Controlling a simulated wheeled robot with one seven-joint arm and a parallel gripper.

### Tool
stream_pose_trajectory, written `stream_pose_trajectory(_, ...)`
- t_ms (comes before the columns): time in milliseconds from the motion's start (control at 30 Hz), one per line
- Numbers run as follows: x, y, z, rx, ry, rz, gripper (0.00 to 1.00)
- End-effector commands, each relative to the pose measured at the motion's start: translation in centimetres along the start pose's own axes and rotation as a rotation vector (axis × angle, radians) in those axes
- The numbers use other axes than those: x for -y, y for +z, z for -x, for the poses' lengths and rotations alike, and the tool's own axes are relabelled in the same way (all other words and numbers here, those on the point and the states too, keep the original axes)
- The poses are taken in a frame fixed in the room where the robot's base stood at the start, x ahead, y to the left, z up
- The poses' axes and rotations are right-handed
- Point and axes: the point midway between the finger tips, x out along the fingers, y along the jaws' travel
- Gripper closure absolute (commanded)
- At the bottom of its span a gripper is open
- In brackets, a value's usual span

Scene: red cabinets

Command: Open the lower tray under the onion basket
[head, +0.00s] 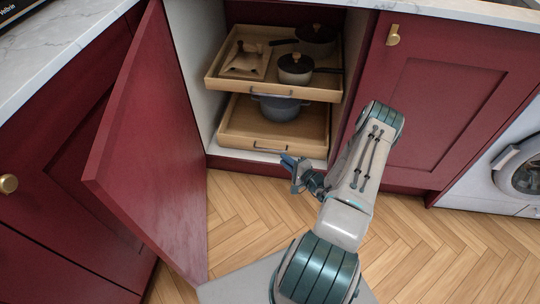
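The lower wooden tray (233,139) sits inside the open red cabinet, under an upper wooden tray (231,86). A dark handle (271,149) is on its front, and a grey-blue pot (281,109) stands in it. The upper tray extends further out and covers part of the lower tray's back. I cannot make out an onion basket. My gripper (290,168) is just in front of the lower tray, below and right of the handle as seen. I cannot tell whether it touches the tray, or how far its fingers are apart.
The red door (150,150) stands open on the left. Lidded pans (296,68) and a wooden rack (244,60) are on the upper tray. A closed red cabinet (440,110) and a washing machine (510,175) are on the right. Wooden floor (240,215) in front is clear.

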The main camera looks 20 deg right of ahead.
Motion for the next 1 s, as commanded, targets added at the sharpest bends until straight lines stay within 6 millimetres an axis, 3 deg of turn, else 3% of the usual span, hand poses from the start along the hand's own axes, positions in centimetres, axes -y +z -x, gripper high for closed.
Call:
stream_pose_trajectory(33, -1.8, -0.6, 0.3, -0.035, -0.002, -0.006, 0.82)
stream_pose_trajectory(100, -2.9, -1.1, 0.6, -0.069, -0.003, -0.006, 0.82)
stream_pose_trajectory(333, -4.0, -1.8, -0.1, -0.104, -0.005, -0.005, 0.82)
stream_pose_trajectory(800, -4.1, -2.6, -9.4, -0.100, -0.004, -0.005, 0.82)
stream_pose_trajectory(1000, -3.9, -2.9, -12.0, -0.101, -0.004, -0.006, 0.82)
